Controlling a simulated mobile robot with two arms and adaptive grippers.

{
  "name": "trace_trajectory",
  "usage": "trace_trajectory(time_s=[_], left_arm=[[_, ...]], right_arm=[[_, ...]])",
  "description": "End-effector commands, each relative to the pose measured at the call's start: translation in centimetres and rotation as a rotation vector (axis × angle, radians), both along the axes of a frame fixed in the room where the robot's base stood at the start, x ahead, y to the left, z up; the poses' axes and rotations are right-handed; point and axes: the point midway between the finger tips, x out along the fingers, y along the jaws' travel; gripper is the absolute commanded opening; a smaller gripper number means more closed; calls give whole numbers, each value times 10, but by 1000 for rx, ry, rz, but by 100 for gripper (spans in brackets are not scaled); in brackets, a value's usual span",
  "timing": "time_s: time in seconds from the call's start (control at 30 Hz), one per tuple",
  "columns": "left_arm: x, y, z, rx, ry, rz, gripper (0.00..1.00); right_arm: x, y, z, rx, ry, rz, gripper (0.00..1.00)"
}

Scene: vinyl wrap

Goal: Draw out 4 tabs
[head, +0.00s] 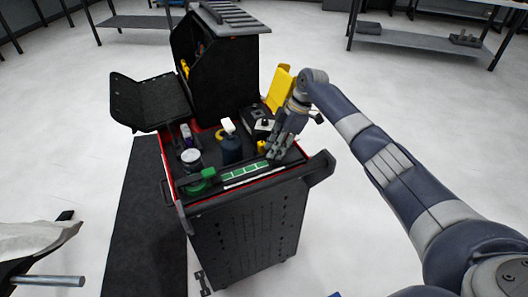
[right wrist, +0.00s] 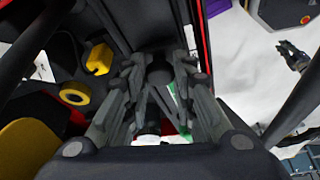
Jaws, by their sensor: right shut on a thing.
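A green strip (head: 245,172) marked with white lines lies along the near edge of the cart top. My right gripper (head: 276,152) is above the right end of this strip, fingers pointing down. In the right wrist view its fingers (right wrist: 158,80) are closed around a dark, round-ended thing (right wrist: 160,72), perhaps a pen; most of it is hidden. Contact with the strip cannot be told. Small bits of green show past the fingers.
The black cart (head: 245,225) also holds a dark spray bottle (head: 231,148), a jar (head: 192,160), a green tool (head: 196,182) and a yellow case (head: 280,88). A raised black cabinet (head: 225,65) stands at its back.

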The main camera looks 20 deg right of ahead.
Motion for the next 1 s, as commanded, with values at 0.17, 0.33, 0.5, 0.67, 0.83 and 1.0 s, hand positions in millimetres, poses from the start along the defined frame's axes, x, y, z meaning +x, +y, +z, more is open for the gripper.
trace_trajectory(time_s=[0.17, 0.33, 0.5, 0.67, 0.83, 1.0], left_arm=[[0, 0, -1, 0, 0, 0, 18], [0, 0, -1, 0, 1, 1, 18], [-1, 0, -1, 0, 1, 1, 18], [-1, -1, -1, -1, 2, 1, 18], [-3, -1, -1, -1, 5, 3, 18], [-2, -1, -1, -1, 4, 3, 18]], right_arm=[[1, -4, 1, 0, -3, 0, 0], [1, -4, 1, 0, -3, 0, 0], [1, -4, 1, 0, -3, 0, 46], [1, -4, 1, 1, -2, 0, 46], [1, -4, 1, 1, -2, 0, 46], [0, -11, 18, 0, -5, -1, 46]])
